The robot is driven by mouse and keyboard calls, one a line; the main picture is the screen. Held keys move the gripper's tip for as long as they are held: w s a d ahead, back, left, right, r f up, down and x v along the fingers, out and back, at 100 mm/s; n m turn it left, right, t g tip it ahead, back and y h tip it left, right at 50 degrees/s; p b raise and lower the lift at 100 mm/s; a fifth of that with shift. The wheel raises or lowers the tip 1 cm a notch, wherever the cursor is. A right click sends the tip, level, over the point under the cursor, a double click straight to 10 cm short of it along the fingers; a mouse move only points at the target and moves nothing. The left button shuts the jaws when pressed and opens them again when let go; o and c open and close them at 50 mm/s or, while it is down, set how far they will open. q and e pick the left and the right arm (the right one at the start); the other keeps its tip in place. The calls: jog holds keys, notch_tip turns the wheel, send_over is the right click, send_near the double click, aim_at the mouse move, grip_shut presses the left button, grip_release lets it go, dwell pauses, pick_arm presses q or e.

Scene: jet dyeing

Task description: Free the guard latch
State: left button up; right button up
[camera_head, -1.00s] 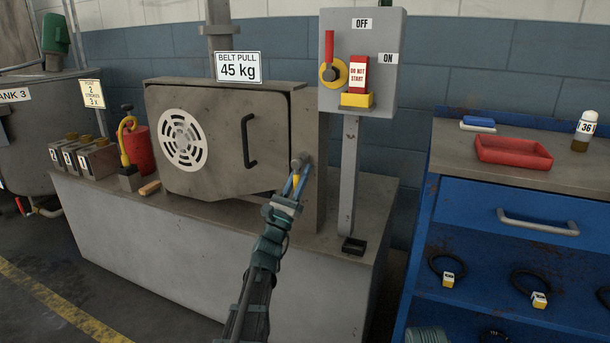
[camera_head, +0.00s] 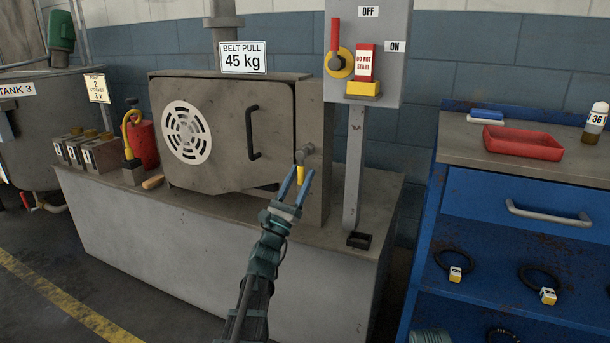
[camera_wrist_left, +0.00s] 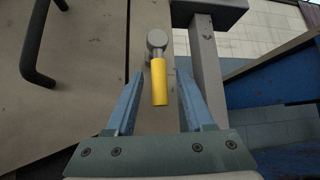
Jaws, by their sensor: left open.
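The guard latch is a grey stub with a yellow handle (camera_head: 301,175) at the right side of the grey metal guard (camera_head: 230,115). The handle hangs down from the stub. My left gripper (camera_head: 298,172) is open, with one blue finger on each side of the handle. In the left wrist view the yellow handle (camera_wrist_left: 159,84) lies between the open fingers (camera_wrist_left: 160,78), with a gap on both sides. The round grey end of the stub shows beyond the fingertips. My right gripper is in neither view.
A grey switch box (camera_head: 392,50) with a red lever and a DO NOT START tag stands on a post (camera_head: 355,170) right of the latch. The guard's black handle (camera_head: 251,133) is to the left. A blue bench (camera_head: 520,235) stands at the right.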

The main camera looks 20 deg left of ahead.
pick_arm(q)
jog(key=b+v, duration=0.6)
jog(key=v, duration=0.4)
